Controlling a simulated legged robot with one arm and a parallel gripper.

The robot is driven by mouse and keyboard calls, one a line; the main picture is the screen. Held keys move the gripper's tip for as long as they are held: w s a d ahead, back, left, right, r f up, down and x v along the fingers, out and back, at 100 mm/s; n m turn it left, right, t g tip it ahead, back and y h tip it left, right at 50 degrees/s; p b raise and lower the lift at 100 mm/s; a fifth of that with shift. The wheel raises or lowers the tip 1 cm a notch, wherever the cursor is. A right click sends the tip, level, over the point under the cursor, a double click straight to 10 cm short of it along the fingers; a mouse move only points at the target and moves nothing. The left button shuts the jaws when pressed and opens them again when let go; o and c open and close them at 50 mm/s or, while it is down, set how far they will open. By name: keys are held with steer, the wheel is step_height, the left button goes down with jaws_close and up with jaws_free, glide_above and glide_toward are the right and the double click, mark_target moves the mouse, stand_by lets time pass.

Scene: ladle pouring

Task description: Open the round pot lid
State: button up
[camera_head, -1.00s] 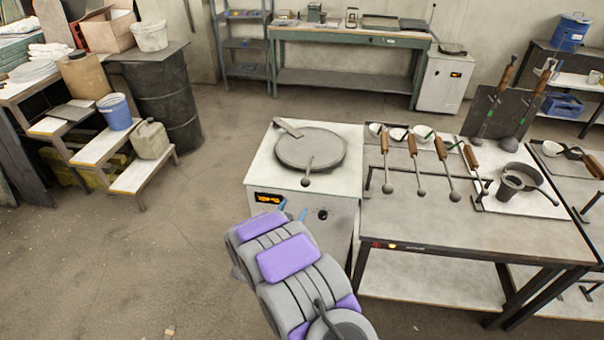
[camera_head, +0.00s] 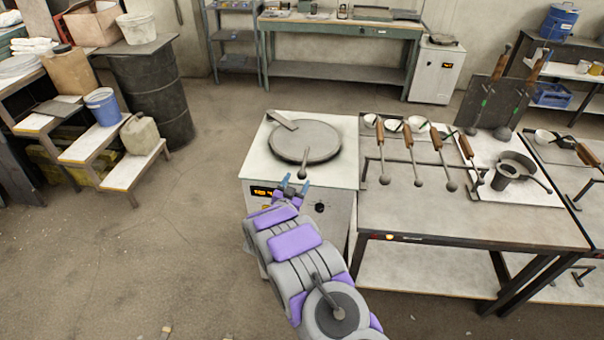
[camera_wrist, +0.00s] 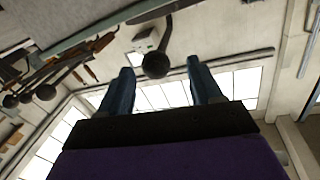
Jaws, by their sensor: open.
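The round pot lid (camera_head: 305,141) is a flat dark grey disc lying on top of a white furnace box (camera_head: 262,160). Its handle (camera_head: 302,166) sticks out over the front and ends in a dark ball. My gripper (camera_head: 294,183) is open, just below and in front of that ball, at the front top edge of the box. In the wrist view the ball (camera_wrist: 156,65) shows beyond and between the two blue fingertips (camera_wrist: 160,82). The fingers look empty, and I cannot tell whether they touch the ball.
A metal table (camera_head: 450,215) stands close to the right of the furnace, with several wooden-handled ladles (camera_head: 436,142) and a dark cup (camera_head: 503,177) on it. A step shelf (camera_head: 100,143) with a blue bucket stands at the left. The floor between is clear.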

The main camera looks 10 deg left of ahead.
mark_target(302, 171)
steer(key=x, duration=0.3)
steer(key=d+x, duration=0.1)
steer(key=x, duration=0.1)
steer(key=shift+w+d+b, duration=0.15)
steer(key=shift+w+b, duration=0.1)
steer(key=shift+b, duration=0.1)
steer(key=shift+w+r, duration=0.1)
steer(key=shift+w, duration=0.2)
steer(key=shift+a, duration=0.4)
steer(key=shift+d, duration=0.3)
steer(key=c, duration=0.5)
jaws_close()
steer(key=shift+a, duration=0.1)
